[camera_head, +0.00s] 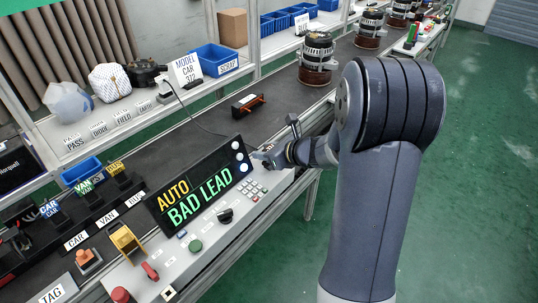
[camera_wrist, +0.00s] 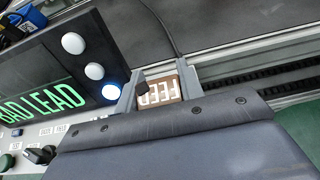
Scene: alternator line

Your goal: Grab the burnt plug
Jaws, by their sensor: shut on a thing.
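My gripper (camera_head: 272,154) is beside the right end of the tester display, low over the console. In the wrist view its two grey fingers (camera_wrist: 156,92) stand on either side of a brown plate lettered FEED (camera_wrist: 165,92), upside down. A small dark block (camera_wrist: 141,87) shows at the left finger. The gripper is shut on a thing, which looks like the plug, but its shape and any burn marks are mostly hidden. A thin black cable (camera_head: 196,118) runs from the shelf toward this spot.
The display (camera_head: 200,188) reads AUTO, BAD LEAD. Console buttons and a keypad (camera_head: 252,189) lie close to the gripper. A black piece with an orange-red part (camera_head: 248,105) lies on the dark belt. An alternator (camera_head: 317,58) stands further along. Blue bins (camera_head: 214,60) line the shelf.

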